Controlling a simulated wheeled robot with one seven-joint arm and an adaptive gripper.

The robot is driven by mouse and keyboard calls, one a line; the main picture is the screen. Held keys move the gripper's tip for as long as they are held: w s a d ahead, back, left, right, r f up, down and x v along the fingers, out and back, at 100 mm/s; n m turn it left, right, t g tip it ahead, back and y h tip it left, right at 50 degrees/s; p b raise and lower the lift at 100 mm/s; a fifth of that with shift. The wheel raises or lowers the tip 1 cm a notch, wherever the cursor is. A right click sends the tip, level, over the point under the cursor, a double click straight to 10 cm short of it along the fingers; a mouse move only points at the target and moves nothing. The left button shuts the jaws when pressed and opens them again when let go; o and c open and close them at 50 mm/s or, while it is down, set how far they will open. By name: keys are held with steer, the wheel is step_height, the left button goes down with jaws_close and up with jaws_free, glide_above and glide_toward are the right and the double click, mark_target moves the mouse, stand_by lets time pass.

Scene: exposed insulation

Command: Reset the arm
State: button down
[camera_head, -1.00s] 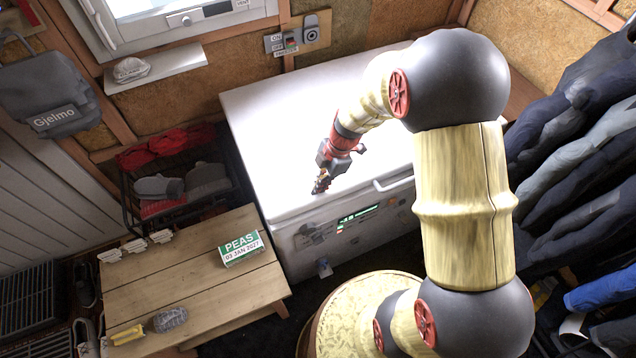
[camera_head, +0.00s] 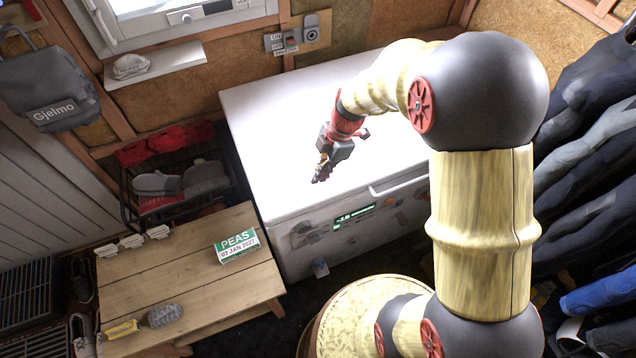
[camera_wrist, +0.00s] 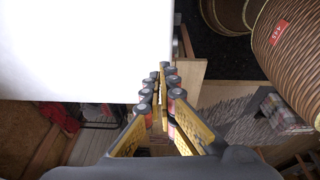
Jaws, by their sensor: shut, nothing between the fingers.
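My gripper (camera_head: 318,178) is in the head view above the white top of the chest freezer (camera_head: 268,120), near its front left part. It points down and to the left, and nothing is in it. In the wrist view its fingers (camera_wrist: 162,78) are together and empty, with the white freezer lid (camera_wrist: 80,45) to their left. My arm comes in from the right side of the head view, bent at a dark round joint.
A low wooden table (camera_head: 160,280) stands at the lower left with a green PEAS box (camera_head: 237,246), a grey brush (camera_head: 165,315) and a yellow-handled item (camera_head: 121,329). Dark clothes (camera_head: 590,150) hang at the right. The freezer lid is clear.

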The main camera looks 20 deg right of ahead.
steer(key=v, duration=0.5)
steer(key=shift+s+d, duration=0.15)
steer(key=shift+s, duration=0.25)
steer(key=s+r+m+t+h+b, duration=0.2)
steer(key=s+r+m+t, duration=0.3)
steer(key=s+r+m, duration=1.3)
steer(key=shift+a+r+m+h, duration=0.2)
steer(key=shift+a+m+h, duration=0.2)
steer(key=shift+m+h, duration=0.25)
